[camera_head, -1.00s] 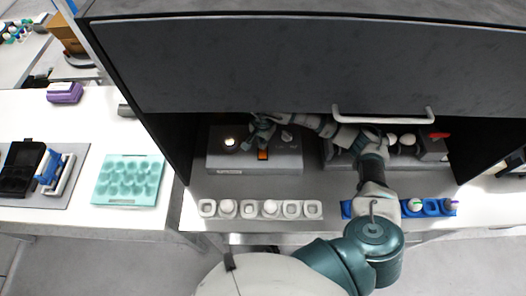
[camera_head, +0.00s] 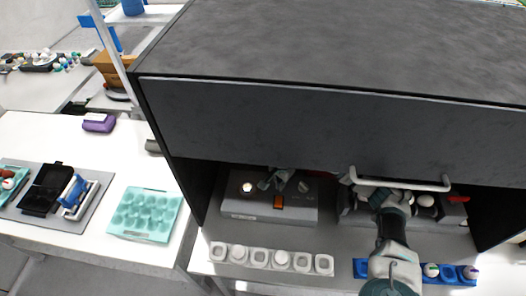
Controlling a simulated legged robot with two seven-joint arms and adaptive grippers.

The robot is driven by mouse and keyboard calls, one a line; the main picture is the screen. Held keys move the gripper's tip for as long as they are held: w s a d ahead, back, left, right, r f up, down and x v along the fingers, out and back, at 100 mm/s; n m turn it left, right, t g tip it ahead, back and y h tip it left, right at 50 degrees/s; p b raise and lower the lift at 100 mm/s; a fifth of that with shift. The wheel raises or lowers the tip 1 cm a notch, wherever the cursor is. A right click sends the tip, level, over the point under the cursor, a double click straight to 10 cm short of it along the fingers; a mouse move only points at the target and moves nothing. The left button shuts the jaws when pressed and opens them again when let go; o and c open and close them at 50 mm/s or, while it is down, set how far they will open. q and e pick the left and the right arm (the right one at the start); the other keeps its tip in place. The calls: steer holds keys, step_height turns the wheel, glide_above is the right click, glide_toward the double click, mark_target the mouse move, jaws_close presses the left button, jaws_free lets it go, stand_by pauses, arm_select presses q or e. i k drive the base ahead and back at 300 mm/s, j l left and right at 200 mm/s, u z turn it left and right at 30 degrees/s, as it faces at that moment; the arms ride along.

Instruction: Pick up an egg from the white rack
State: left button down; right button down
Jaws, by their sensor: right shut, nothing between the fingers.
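The white rack (camera_head: 259,266) lies along the front of the bench under the hood. Two white eggs stand in it, one left of the middle (camera_head: 239,254) and one near the middle (camera_head: 281,259); its other cups look empty. My right gripper (camera_head: 275,182) is shut and empty. My left gripper is not in view.
The grey box (camera_head: 240,209) has a bright round spot on its left top. A blue rack (camera_head: 450,277) with eggs is at the right. The hood front (camera_head: 260,120) and its white handle (camera_head: 400,184) overhang. A teal tray (camera_head: 146,213) is on the left table.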

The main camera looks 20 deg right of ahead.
mark_target(238, 251)
steer(key=k, duration=1.5)
